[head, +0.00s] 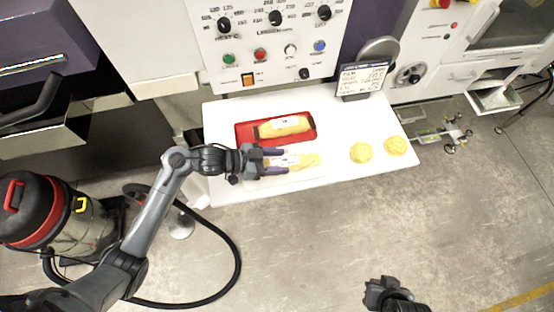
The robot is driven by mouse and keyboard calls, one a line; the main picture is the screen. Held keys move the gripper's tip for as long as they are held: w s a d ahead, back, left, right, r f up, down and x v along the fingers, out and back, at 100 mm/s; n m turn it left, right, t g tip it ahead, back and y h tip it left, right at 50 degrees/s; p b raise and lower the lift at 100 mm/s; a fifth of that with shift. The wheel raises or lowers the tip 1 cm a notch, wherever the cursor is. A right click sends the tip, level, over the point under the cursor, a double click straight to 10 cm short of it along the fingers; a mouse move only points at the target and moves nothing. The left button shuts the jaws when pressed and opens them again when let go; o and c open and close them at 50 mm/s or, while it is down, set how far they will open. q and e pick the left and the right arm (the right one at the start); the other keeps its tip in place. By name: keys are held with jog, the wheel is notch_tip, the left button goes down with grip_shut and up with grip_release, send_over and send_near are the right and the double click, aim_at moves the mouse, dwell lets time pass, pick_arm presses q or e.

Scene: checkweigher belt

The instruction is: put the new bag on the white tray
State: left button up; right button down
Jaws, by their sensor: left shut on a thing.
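A yellow bag with a white label (308,161) is between the fingers of my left gripper (275,161), which is shut on it. A white tray (290,179) shows faintly under and around this bag, white on the white table. I cannot tell whether the bag touches it. A second yellow bag with a label (285,126) lies on a red tray (243,132) just behind. My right gripper (377,288) is at the bottom, away from the table, and its finger opening cannot be made out.
Two round yellow pieces (361,152) (395,146) lie on the right part of the white table (340,125). A small display (361,80) stands at its back edge, before a control panel (270,50). A red and black vacuum cleaner (45,215) stands at left.

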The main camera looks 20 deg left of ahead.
pick_arm(q)
jog(key=o, duration=1.2)
jog(key=shift+f, duration=0.1)
jog(key=shift+o, duration=0.2)
jog(key=shift+a+r, duration=0.15)
jog(key=shift+r, duration=0.05)
jog(key=v, duration=1.1)
jog(key=shift+s+a+p, duration=0.25)
jog(key=shift+a+p, duration=0.05)
